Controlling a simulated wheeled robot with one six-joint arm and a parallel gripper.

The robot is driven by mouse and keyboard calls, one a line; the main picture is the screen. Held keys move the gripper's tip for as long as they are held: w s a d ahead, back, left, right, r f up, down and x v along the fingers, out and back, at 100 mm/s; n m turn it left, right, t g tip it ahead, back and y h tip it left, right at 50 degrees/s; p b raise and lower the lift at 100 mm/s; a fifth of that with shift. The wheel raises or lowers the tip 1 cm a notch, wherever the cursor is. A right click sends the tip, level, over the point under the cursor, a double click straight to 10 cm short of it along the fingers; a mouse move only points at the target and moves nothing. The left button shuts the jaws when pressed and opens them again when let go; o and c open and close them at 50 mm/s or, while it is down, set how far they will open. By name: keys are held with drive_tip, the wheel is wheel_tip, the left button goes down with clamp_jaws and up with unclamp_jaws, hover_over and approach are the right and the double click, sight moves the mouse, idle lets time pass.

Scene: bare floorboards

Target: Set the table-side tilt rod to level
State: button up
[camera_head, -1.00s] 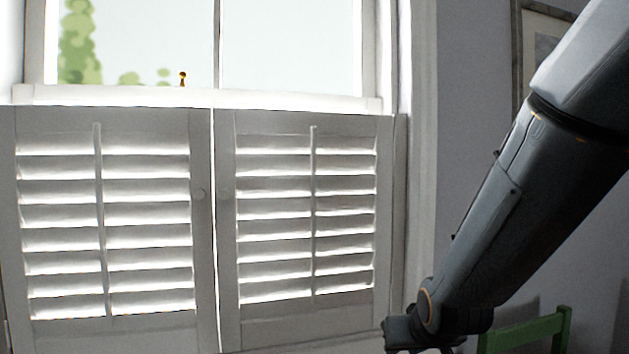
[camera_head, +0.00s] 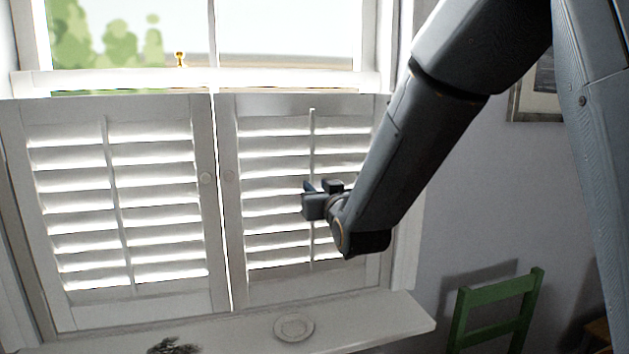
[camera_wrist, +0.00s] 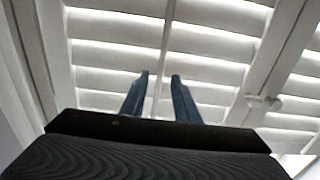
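Two white shutter panels hang side by side under a window, each with a vertical tilt rod. The right rod (camera_head: 312,135) runs down the middle of the right panel (camera_head: 265,105). The left rod (camera_head: 114,190) runs down the left panel (camera_head: 155,110). Slats on both panels are tilted, with bright bands between them. My gripper (camera_head: 321,187) is in front of the right panel and hides part of its rod. In the wrist view my gripper's two blue fingers (camera_wrist: 158,78) are apart, with the rod (camera_wrist: 167,30) showing between them; contact cannot be told.
A white sill (camera_head: 370,318) below the shutters holds a round plate-like thing (camera_head: 294,327) and a dark sprig-like thing (camera_head: 174,347). A green chair (camera_head: 500,290) stands at lower right. Small round knobs (camera_head: 228,175) sit by the panels' meeting edge. A picture frame (camera_head: 540,85) hangs right.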

drive_tip(key=shift+p+x, duration=0.4)
drive_tip(key=shift+x, duration=1.05)
clamp_jaws()
drive_tip(key=shift+f, duration=0.1)
wheel_tip(320, 180, down, 3)
drive_tip(key=b, duration=0.3)
unclamp_jaws()
